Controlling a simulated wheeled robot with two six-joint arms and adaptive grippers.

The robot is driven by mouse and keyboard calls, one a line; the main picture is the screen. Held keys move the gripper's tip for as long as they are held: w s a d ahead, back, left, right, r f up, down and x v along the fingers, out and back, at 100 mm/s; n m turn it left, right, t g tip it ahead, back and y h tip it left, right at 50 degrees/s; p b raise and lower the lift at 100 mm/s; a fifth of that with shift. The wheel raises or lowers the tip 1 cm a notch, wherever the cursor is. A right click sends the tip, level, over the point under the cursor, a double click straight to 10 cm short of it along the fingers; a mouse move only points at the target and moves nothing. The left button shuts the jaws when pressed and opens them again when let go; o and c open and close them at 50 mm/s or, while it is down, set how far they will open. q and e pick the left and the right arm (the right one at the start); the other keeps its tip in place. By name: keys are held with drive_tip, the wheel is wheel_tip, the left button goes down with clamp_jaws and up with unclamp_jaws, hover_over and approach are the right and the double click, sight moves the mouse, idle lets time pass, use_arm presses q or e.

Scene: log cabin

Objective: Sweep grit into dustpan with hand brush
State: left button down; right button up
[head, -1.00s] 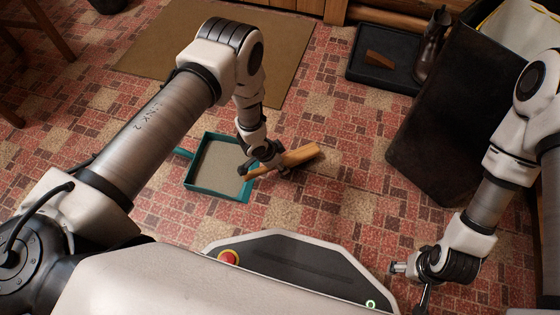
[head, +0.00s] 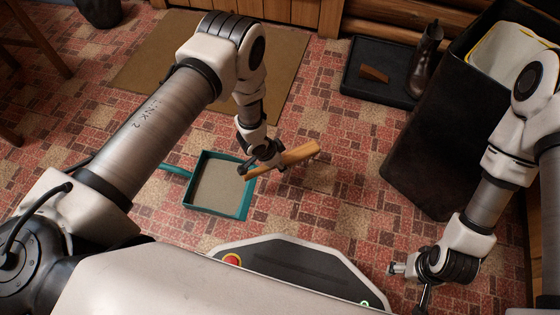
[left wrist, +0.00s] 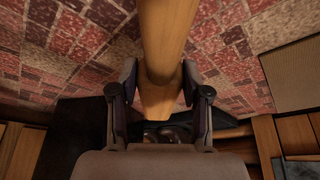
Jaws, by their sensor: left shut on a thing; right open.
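The hand brush (head: 295,156) has a light wooden body. My left gripper (head: 262,164) is shut on it, holding it just right of the dustpan's far right corner. The wooden handle (left wrist: 165,45) fills the middle of the left wrist view between the fingers (left wrist: 158,92). Its bristles are barely visible, and I cannot tell if they touch the floor. The teal dustpan (head: 247,203) lies on the floor, its handle pointing left. Its inside looks grey-beige. I cannot make out grit against the patterned floor. My right gripper (head: 404,270) is open and empty at the lower right.
A brown mat (head: 190,65) lies behind the dustpan. A dark boot tray (head: 365,92) holds a boot (head: 425,60) and a wooden wedge-like piece (head: 374,74). A tall black bin (head: 440,140) stands at right. The tiled floor between brush and bin looks clear.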

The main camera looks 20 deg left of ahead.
use_arm(q)
drive_tip(key=shift+r+p, duration=1)
drive_tip(key=shift+r, duration=0.4)
